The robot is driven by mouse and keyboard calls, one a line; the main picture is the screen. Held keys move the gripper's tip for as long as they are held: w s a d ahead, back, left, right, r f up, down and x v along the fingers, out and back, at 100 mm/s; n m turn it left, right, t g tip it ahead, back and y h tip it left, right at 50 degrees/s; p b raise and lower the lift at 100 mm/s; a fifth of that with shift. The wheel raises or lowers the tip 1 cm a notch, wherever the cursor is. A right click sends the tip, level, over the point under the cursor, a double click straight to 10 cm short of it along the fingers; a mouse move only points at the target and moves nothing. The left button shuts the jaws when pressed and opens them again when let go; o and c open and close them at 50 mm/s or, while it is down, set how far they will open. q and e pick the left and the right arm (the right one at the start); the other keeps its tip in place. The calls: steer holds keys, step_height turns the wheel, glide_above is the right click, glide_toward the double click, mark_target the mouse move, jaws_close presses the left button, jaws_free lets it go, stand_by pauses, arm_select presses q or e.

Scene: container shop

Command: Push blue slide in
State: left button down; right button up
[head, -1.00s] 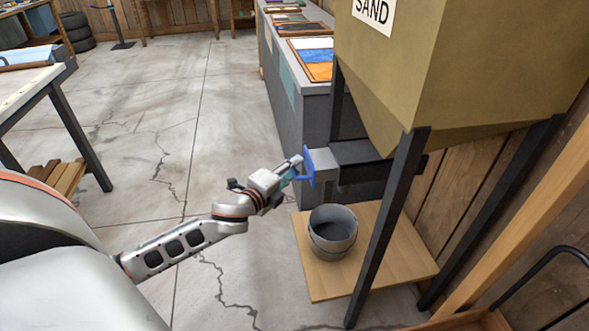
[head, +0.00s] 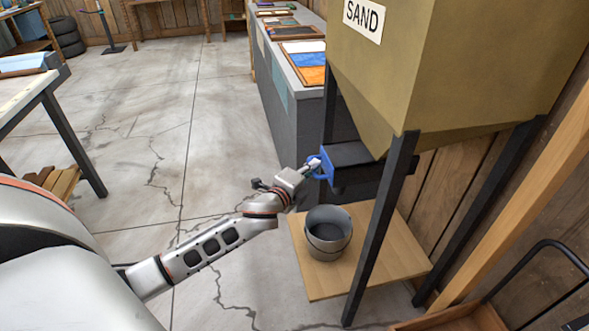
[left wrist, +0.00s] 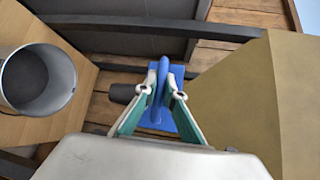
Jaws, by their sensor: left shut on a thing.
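The blue slide (head: 327,168) is at the front of the black outlet housing (head: 358,166) under the sand hopper (head: 440,70). Its blue plate is close against the housing's front face, with little or no gap showing. My left gripper (head: 314,165) is shut on the slide's blue handle. In the left wrist view, the fingers of my left gripper (left wrist: 158,98) close around the upright handle (left wrist: 161,75), and the blue plate (left wrist: 180,78) is behind it. My right gripper is not in view.
A metal bucket (head: 328,230) stands on a wooden board (head: 318,280) below the outlet. Dark hopper legs (head: 378,240) rise close to the right of it. A grey counter (head: 285,110) with trays is behind. The floor on the left is open.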

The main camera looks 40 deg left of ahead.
arm_select(q)
steer(key=shift+w+d+r, duration=0.1)
steer(key=shift+w, duration=0.05)
steer(key=c, duration=2.1)
jaws_free()
steer(key=shift+d, duration=0.1)
steer(key=shift+c, duration=0.2)
steer(key=shift+w, duration=0.1)
steer(key=s+d+r, duration=0.1)
steer(key=s, duration=1.1)
steer(key=shift+r, duration=0.35)
steer(key=shift+d+f, duration=0.1)
